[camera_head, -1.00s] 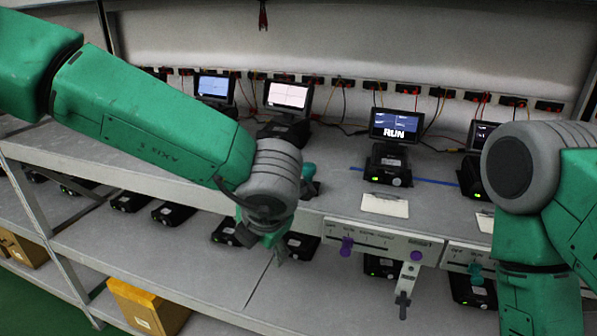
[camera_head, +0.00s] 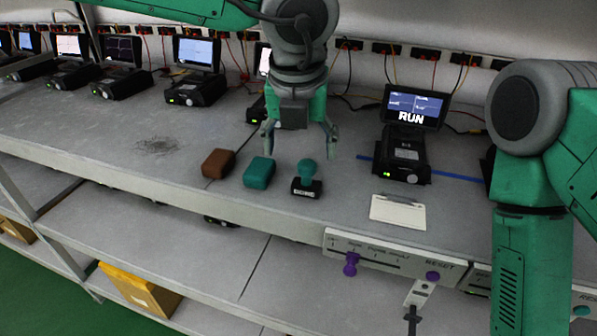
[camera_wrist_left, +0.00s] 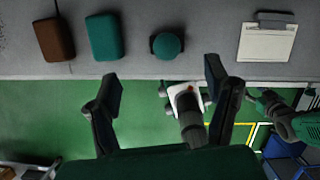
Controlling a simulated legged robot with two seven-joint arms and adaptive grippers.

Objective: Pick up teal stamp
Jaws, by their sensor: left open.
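The teal stamp (camera_head: 307,170) stands upright on the shelf top near its front edge, with a round teal knob on a black base. In the left wrist view its knob (camera_wrist_left: 167,45) shows from above, with the base mostly hidden under it. My left gripper (camera_head: 300,150) is open and empty, fingers pointing down, above and just behind the stamp in the head view. In the left wrist view its fingertips (camera_wrist_left: 160,78) are spread apart, with the stamp beyond them. My right arm is at the right; its gripper is outside the head view, and a part in the left wrist view is unclear.
A teal block (camera_head: 259,172) and a brown block (camera_head: 218,163) lie left of the stamp. A white clipboard-like plate (camera_head: 398,212) and a device reading RUN (camera_head: 403,145) are at its right. A panel with purple knobs (camera_head: 390,258) hangs below the edge.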

